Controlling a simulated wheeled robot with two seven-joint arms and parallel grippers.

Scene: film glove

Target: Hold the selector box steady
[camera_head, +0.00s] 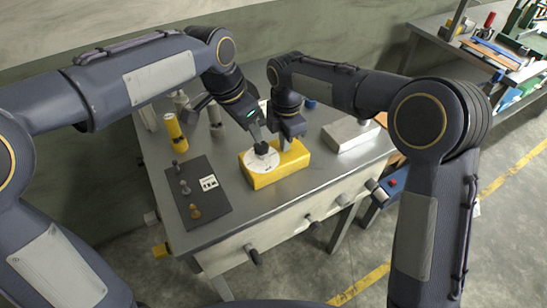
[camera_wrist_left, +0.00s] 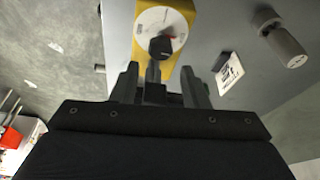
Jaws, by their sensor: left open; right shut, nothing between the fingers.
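The selector box (camera_head: 280,172) is a yellow block on the grey workbench, with a white dial (camera_head: 258,163) and a black knob (camera_head: 261,149) on top. In the left wrist view the box (camera_wrist_left: 178,62), its dial (camera_wrist_left: 176,22) and knob (camera_wrist_left: 160,47) lie ahead of the fingers. My left gripper (camera_head: 259,140) is open just above the knob; both its fingers (camera_wrist_left: 161,88) show in the left wrist view. My right gripper (camera_head: 287,143) is shut and empty, pointing down at the box's back part. Whether its fingertips touch the box is unclear.
A dark mat (camera_head: 206,208) with several small knob-like parts and a white card (camera_head: 208,183) lies left of the box. A yellow cylinder (camera_head: 175,131) stands behind the mat. A pale block (camera_head: 350,134) lies to the right. Bare bench lies in front of the box.

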